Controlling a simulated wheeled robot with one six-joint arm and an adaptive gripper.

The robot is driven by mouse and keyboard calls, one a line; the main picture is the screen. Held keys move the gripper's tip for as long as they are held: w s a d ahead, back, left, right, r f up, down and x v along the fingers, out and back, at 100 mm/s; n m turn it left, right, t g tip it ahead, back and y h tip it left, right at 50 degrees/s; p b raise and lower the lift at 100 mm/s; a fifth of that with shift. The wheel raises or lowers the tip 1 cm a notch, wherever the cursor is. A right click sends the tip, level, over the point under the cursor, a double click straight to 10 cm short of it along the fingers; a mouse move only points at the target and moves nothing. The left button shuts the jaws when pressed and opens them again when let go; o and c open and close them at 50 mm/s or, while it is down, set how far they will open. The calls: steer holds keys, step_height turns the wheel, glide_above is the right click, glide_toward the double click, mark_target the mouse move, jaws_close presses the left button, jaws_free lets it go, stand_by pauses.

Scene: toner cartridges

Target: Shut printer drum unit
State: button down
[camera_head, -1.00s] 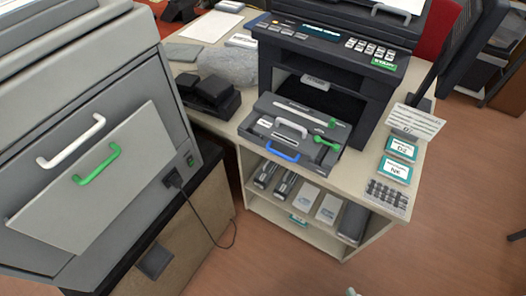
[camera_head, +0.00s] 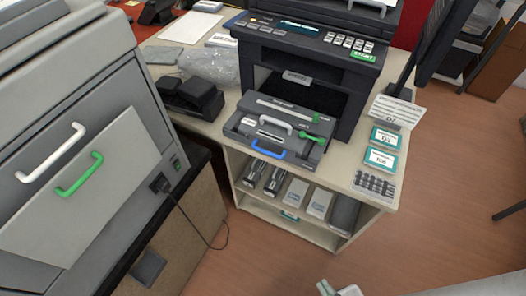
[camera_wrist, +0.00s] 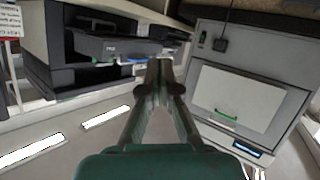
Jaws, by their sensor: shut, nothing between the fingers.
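The printer's drum unit (camera_head: 240,131) is a dark grey drawer pulled out of the front of the black printer (camera_head: 345,75). It has a blue handle on its front edge, a white handle on top and a green lever at its right. In the wrist view the drum unit (camera_wrist: 120,49) juts out at the upper left, its blue handle partly showing. My gripper (camera_wrist: 160,66) is shut and empty, its fingertips apart from the drum unit. In the head view only a small part of what looks like my gripper (camera_head: 340,289) shows at the bottom edge.
A large grey machine (camera_head: 120,85) with white and green handles stands at the left. The printer's cabinet (camera_head: 240,192) holds several cartridges and boxes on its shelf. Teal-labelled boxes (camera_head: 381,158) and a keypad (camera_head: 374,184) lie right of the printer. The floor in front is clear.

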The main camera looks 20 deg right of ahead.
steer(key=w+f+n+g, duration=0.2)
steer(key=w+f+n, duration=0.6)
steer(key=f+n, duration=0.2)
steer(key=n+h, duration=1.3)
steer(key=h, duration=0.1)
glide_toward(268, 149)
steer(key=x, duration=0.7)
steer(key=shift+w+r, duration=0.1)
steer(key=shift+r, duration=0.05)
steer(key=shift+d, duration=0.1)
